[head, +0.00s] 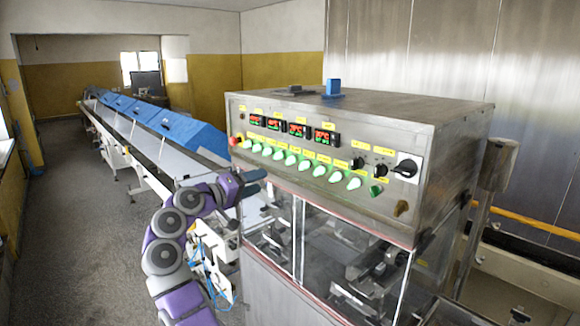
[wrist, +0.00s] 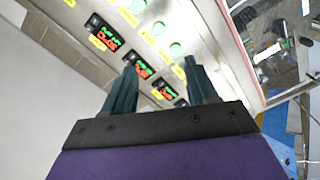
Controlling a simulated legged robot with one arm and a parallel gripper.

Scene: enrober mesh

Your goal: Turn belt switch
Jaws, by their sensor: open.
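The steel control panel (head: 330,190) stands at centre right in the head view. It carries a row of green-lit knobs (head: 290,160), two black rotary switches (head: 357,163) and a larger black switch on a white plate (head: 405,168). The yellow labels are too small to read, so I cannot tell which is the belt switch. My gripper (head: 258,182) is left of and below the knob row, empty. In the wrist view its two dark fingers (wrist: 160,72) are spread apart before the panel's red displays (wrist: 106,38) and green knobs (wrist: 160,28).
Glass doors (head: 320,240) lie below the panel. A long conveyor (head: 160,150) with blue covers (head: 190,130) runs away at the left. A blue object (head: 332,88) sits on the cabinet top. Grey floor (head: 75,210) at the left is open.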

